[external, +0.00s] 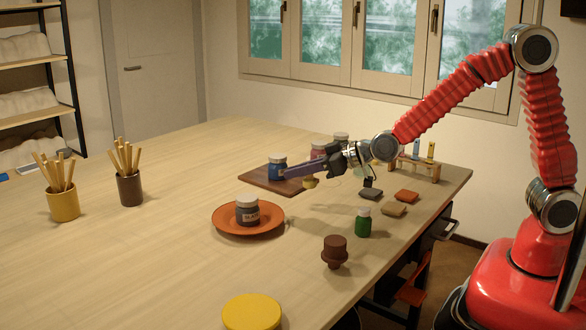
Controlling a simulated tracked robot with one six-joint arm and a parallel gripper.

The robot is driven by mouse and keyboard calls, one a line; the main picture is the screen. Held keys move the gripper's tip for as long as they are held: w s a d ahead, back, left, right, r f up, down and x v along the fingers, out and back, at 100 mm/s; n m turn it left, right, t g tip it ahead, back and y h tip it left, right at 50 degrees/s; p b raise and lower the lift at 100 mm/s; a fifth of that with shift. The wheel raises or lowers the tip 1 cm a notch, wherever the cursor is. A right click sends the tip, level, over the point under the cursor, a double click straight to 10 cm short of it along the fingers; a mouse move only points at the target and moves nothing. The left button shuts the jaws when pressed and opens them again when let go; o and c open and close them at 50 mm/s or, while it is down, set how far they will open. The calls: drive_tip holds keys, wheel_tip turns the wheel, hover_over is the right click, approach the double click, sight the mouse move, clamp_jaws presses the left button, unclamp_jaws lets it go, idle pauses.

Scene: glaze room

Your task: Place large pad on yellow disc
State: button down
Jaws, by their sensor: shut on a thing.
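The yellow disc (252,312) lies flat at the near edge of the table, with nothing on it. My gripper (338,160) is over the far right part of the table, pointing left. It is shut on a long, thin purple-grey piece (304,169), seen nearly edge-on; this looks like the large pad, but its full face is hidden. The piece is above the brown board (258,180), well away from the disc. The fingertips are hard to make out.
An orange plate (220,222) holds a dark jar (247,211). A green bottle (363,223) and brown stepped piece (335,251) stand between gripper and disc. Small grey (371,193), orange (406,196) and tan (393,209) tiles lie right. Table left is mostly clear.

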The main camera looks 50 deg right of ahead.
drive_tip(key=s+a+r+n+g+y, duration=0.1)
drive_tip(key=s+a, duration=0.5)
drive_tip(key=a, duration=0.8)
drive_tip(key=s+a+r+n+g+y, duration=0.2)
drive_tip(key=s+a+n+g+y, duration=0.2)
drive_tip(key=a, duration=1.1)
drive_tip(key=s+a+r+n+g+y, duration=0.1)
drive_tip(key=s+a+n+g+y, duration=0.2)
drive_tip(key=s+a, duration=0.6)
drive_tip(key=a+n, duration=0.1)
drive_tip(key=a, duration=0.4)
drive_tip(key=shift+s+a+r+n, duration=0.2)
drive_tip(key=shift+s+r+n, duration=0.1)
drive_tip(key=shift+r+n, duration=0.1)
drive_tip(key=shift+t, duration=0.3)
drive_tip(key=shift+f, duration=0.2)
hover_over(233, 317)
drive_tip(key=shift+f, duration=3)
drive_tip(key=shift+f, duration=1.85)
